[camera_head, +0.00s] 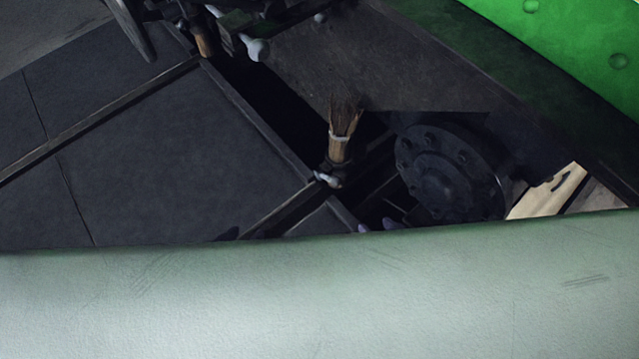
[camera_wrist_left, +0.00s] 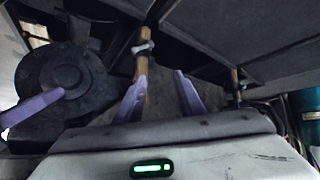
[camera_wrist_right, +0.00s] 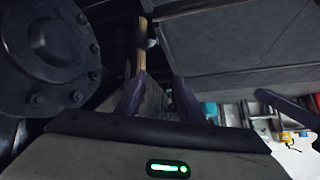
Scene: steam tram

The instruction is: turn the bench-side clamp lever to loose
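A wooden-handled brush (camera_head: 339,148) stands in the middle of the head view. A pale lever (camera_head: 328,180) is at its base, and a grey lever also shows on a wooden shaft in the left wrist view (camera_wrist_left: 143,48). I cannot tell which lever is the bench-side one, or its setting. My left gripper (camera_wrist_left: 162,97) has its purple fingers apart and empty; a dark tip shows in the head view. My right gripper (camera_wrist_right: 155,98) is open and empty; its tips (camera_head: 376,226) peep over the pale green foreground, below the brush. The foreground hides most of both grippers.
A dark bolted round flange (camera_head: 447,175) is right of the brush. Dark grey panels (camera_head: 170,150) fill the left. Another wooden shaft (camera_head: 201,38) and a pale knobbed handle (camera_head: 256,47) are at the top. A pale green padded surface (camera_head: 320,300) spans the foreground.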

